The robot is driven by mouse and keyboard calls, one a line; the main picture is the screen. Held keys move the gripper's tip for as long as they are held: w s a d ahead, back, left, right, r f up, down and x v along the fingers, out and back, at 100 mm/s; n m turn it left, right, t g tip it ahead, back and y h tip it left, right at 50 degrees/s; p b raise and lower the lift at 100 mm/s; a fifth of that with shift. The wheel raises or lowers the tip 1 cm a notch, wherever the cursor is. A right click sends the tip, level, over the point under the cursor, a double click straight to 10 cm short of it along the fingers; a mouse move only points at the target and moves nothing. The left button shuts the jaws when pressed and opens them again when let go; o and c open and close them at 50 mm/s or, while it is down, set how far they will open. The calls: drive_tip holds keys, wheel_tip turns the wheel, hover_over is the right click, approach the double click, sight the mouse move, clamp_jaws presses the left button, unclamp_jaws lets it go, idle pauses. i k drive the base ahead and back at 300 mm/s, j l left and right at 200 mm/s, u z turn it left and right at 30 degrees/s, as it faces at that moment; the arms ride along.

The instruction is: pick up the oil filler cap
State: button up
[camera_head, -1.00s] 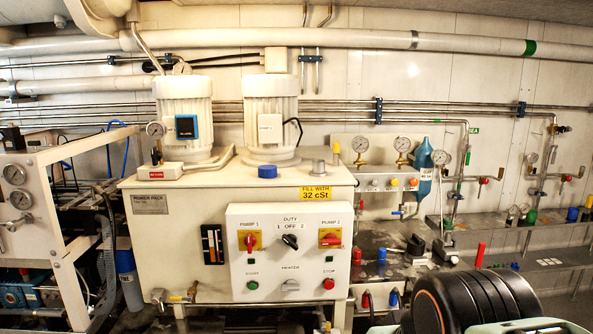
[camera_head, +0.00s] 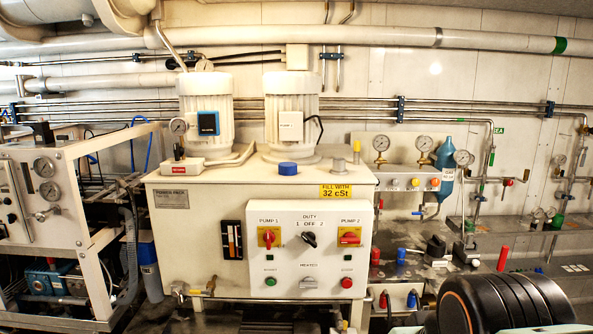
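A round blue cap (camera_head: 288,168) sits on the flat top of the cream power pack tank (camera_head: 200,240), in front of the two white pump motors. A short grey metal fitting (camera_head: 338,165) stands on the same top to its right, near the yellow "FILL WITH 32 cSt" label (camera_head: 336,191). The blue cap looks like the oil filler cap, but no label on it is readable. My gripper is not in view; only a black rounded part of my arm with an orange ring shows at the bottom right, well below and right of the tank top.
Gauges and a blue bottle (camera_head: 444,168) stand to the right. The front of the top is mostly clear.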

sight(284, 168)
drive_tip(key=i+j+z, duration=0.25)
drive_tip(key=i+j, duration=0.45)
drive_tip(key=i, duration=0.05)
